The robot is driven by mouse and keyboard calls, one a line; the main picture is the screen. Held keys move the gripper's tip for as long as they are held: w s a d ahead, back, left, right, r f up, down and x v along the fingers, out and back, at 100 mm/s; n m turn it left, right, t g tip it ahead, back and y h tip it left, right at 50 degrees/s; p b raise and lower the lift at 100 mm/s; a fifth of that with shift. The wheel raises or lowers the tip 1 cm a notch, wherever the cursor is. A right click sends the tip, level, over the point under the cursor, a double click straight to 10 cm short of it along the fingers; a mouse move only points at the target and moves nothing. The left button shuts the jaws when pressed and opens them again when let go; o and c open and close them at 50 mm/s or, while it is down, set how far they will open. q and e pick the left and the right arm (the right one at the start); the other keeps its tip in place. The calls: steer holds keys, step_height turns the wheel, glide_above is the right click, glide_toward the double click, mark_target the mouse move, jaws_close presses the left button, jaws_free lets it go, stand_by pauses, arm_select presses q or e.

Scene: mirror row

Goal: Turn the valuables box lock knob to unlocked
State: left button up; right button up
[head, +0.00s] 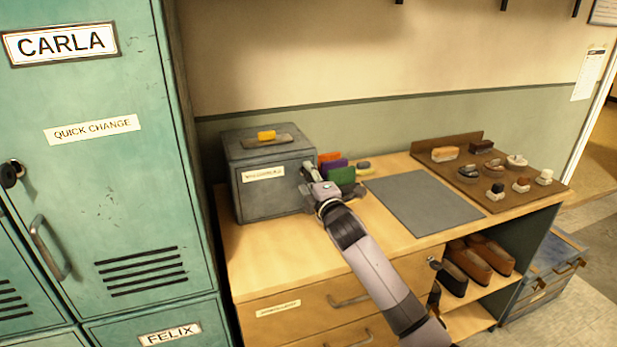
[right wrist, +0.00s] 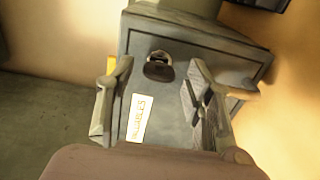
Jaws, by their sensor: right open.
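The grey valuables box (head: 258,196) stands on the wooden counter beside the green lockers, its label on the front. In the right wrist view the box front (right wrist: 185,118) lies ahead, with the label (right wrist: 138,118) turned sideways. The dark lock knob (right wrist: 158,68) with a pale rim shows between my fingers; its lock setting is not readable. In the head view the knob is not clearly visible near my gripper. My right gripper (head: 314,182) is open at the box's front right. In the right wrist view its fingers (right wrist: 154,72) stand apart on either side of the knob, with no clear contact.
A grey mat (head: 424,203) lies bare on the counter, and a brown board (head: 463,186) holds brushes and small jars. The lockers (head: 110,200) border the left side.

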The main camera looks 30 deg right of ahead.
steer(key=shift+w, duration=0.4)
jaws_close()
stand_by(0.4)
